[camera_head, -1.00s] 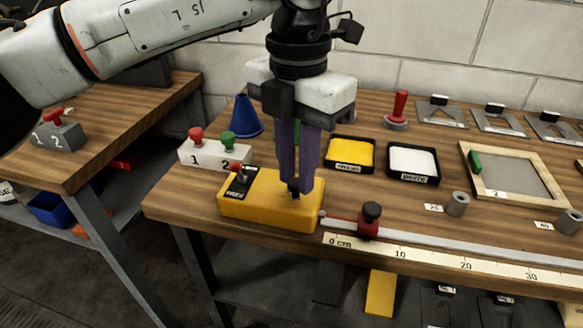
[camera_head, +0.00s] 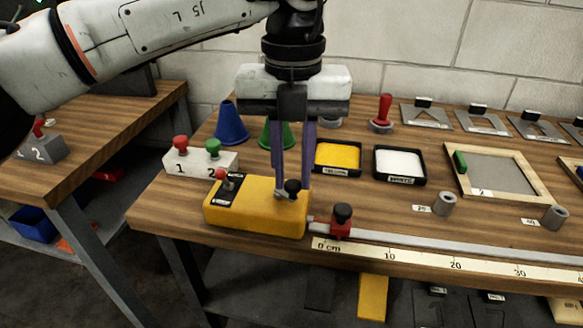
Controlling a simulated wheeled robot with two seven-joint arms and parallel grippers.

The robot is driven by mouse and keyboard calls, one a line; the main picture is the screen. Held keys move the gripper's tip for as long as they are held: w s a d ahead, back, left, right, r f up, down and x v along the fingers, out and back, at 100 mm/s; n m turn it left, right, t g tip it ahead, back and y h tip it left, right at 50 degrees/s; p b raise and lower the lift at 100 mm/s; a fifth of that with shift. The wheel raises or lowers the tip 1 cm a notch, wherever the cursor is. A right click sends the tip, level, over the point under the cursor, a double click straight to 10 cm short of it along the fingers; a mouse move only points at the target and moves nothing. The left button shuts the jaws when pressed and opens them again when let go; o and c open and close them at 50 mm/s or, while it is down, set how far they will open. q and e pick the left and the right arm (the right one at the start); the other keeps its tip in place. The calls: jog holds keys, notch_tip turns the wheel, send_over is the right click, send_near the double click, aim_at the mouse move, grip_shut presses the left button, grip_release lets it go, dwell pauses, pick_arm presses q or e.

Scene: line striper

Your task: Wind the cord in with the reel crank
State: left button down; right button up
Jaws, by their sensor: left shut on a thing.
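The yellow reel box (camera_head: 255,212) sits at the table's front left. Its small metal crank (camera_head: 281,194) is on top, with a black knob (camera_head: 292,187). My left gripper (camera_head: 292,195) points down over the box, its purple fingers shut on the knob. A red slider (camera_head: 340,228) with a black knob stands on the rail, close to the box's right end near the 0 cm mark. The cord between box and slider is too small to make out clearly. My right gripper is not in view.
A white block with red and green buttons (camera_head: 200,163) stands behind the box at left. Blue (camera_head: 231,124) and green cones stand behind the gripper. Yellow (camera_head: 338,156) and white (camera_head: 400,163) paint trays lie to the right. A ruler (camera_head: 420,259) runs along the front edge.

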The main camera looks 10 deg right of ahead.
aim_at(293, 182)
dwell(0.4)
pick_arm(q)
jog(key=c, duration=1.6)
grip_release()
jog(key=shift+o, duration=0.2)
notch_tip(293, 182, up, 10)
jog(key=p, duration=0.1)
jog(key=shift+r, duration=0.2)
